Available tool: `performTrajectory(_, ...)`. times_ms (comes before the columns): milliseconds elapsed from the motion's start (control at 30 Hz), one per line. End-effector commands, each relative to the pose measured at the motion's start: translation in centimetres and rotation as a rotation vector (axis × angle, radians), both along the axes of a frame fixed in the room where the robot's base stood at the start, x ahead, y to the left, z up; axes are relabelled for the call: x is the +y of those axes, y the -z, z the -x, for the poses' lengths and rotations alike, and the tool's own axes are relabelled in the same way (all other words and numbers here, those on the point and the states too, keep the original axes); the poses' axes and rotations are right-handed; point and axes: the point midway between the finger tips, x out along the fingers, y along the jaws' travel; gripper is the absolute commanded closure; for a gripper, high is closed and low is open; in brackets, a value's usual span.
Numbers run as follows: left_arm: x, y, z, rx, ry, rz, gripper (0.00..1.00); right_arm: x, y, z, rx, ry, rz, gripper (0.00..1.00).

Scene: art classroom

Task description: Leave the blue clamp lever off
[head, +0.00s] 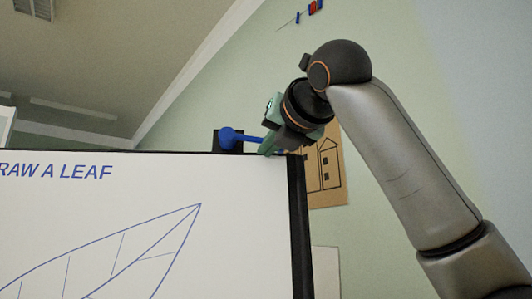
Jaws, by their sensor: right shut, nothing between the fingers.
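The blue clamp lever (229,138) sits at the top edge of a white board, near its right corner. It has a round blue knob at the left and a thin blue bar reaching right toward my gripper. A dark block shows behind the knob. My right gripper (268,150) is shut at the right end of the bar, by the board's top right corner. Its fingers overlap the bar's end in the picture, and I cannot tell whether they touch it. My left gripper is not in view.
The white board (120,230) with a black frame and a leaf drawing fills the lower left. A brown drawing (328,172) hangs on the green wall behind my right arm. The wall area above the board is open.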

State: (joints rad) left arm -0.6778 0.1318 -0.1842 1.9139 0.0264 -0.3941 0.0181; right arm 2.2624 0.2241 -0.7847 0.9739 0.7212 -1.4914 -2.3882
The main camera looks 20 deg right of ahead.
Motion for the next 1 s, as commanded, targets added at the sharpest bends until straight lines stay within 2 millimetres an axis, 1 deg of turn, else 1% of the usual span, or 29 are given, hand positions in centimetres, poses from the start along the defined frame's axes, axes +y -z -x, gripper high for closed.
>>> performTrajectory(100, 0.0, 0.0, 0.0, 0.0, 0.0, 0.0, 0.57, -0.2, -0.4, 0.0, -0.001, 0.0, 0.0, 1.0)
performTrajectory(533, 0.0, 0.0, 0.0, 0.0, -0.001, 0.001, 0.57, -0.3, -0.7, 0.0, -0.001, 0.0, 0.0, 1.0)
performTrajectory(1000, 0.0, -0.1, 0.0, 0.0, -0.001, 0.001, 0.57, -0.9, -2.9, -0.1, -0.012, 0.004, -0.003, 1.0)
